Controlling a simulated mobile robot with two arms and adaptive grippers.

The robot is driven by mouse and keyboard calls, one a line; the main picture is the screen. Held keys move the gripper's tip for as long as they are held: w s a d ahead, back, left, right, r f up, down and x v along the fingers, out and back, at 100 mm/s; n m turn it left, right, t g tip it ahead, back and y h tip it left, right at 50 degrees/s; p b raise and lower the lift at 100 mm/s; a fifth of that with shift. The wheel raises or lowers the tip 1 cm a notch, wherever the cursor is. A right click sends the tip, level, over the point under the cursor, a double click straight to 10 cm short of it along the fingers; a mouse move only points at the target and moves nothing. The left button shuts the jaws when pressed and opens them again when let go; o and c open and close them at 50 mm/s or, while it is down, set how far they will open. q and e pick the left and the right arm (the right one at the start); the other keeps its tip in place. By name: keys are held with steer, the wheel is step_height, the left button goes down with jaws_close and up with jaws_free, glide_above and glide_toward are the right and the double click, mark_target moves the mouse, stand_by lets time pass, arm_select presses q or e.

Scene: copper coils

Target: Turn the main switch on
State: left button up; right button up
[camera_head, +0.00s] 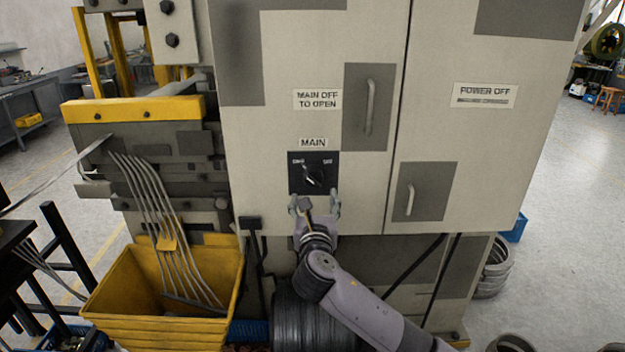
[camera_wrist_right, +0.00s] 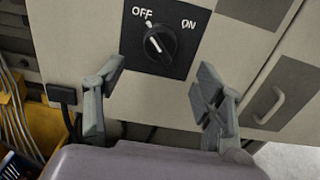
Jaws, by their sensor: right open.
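The main switch (camera_head: 313,175) is a round black knob on a black square plate, under a MAIN label (camera_head: 313,143) on the pale cabinet. In the right wrist view the knob (camera_wrist_right: 159,44) stands between OFF at its upper left and ON at its upper right. Its white mark points to the upper left, toward OFF. My right gripper (camera_head: 315,203) is just below the plate; its two fingers also show in the right wrist view (camera_wrist_right: 158,92), spread wide on either side below the knob. It is open, empty and apart from the knob. My left gripper is not in view.
Two cabinet handles (camera_head: 369,106) (camera_head: 410,199) stick out right of the switch. A yellow bin (camera_head: 215,262) with metal strips running into it stands at the lower left. A dark coil (camera_head: 300,318) lies below my right arm.

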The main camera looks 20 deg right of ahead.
mark_target(313, 183)
steer(key=p+x, duration=0.1)
steer(key=x, duration=0.7)
steer(key=shift+w+d, duration=0.1)
steer(key=shift+w, duration=0.3)
steer(key=shift+c, duration=0.3)
steer(key=shift+f, duration=0.1)
steer(key=c, duration=1.1)
